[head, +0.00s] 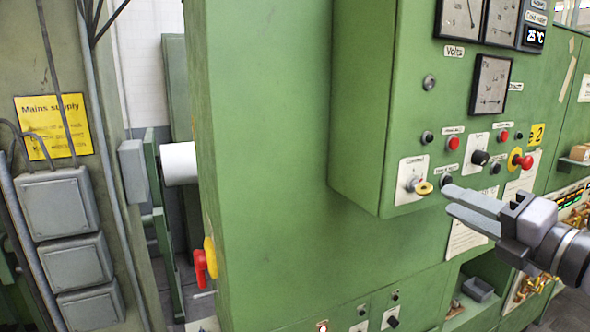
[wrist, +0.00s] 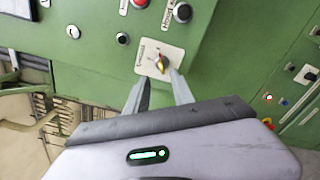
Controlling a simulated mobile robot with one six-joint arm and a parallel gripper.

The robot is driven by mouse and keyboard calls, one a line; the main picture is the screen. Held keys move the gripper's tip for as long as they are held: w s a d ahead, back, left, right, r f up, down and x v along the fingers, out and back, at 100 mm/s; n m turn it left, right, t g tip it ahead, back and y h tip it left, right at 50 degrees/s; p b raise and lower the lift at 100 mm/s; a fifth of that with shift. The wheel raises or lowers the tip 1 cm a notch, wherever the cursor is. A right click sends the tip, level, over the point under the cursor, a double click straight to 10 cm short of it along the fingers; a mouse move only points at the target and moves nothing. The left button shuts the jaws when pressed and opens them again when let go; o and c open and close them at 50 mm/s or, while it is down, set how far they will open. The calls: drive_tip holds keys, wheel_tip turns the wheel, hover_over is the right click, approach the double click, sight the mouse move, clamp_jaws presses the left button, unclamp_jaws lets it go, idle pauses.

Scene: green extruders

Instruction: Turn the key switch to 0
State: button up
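The key switch (head: 412,181) sits on a white plate at the lower corner of the green control cabinet, with a yellow key in it. In the wrist view the key switch (wrist: 161,63) shows just beyond the fingertips, roughly between them. The small marks on its plate are too blurred to read, so I cannot tell which mark the key points at. My gripper (head: 451,202) is open and empty, to the right of the key and apart from it in the head view. Its two fingers (wrist: 160,84) also show apart in the wrist view.
Black and red buttons (head: 453,143) sit above and beside the switch. A red emergency knob (head: 521,161) on yellow is to the right.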

sight(432, 191)
drive_tip(key=x, duration=0.4)
drive_tip(key=p+x, duration=0.1)
drive_tip(key=x, duration=0.1)
drive_tip(key=shift+w+d+f, duration=0.1)
drive_tip(key=shift+w+d, duration=0.2)
drive_tip(key=shift+w, duration=0.25)
drive_tip(key=shift+w+a, duration=0.2)
drive_tip(key=shift+a, duration=0.2)
drive_tip(key=shift+d, duration=0.2)
drive_tip(key=shift+c, duration=1.3)
clamp_jaws()
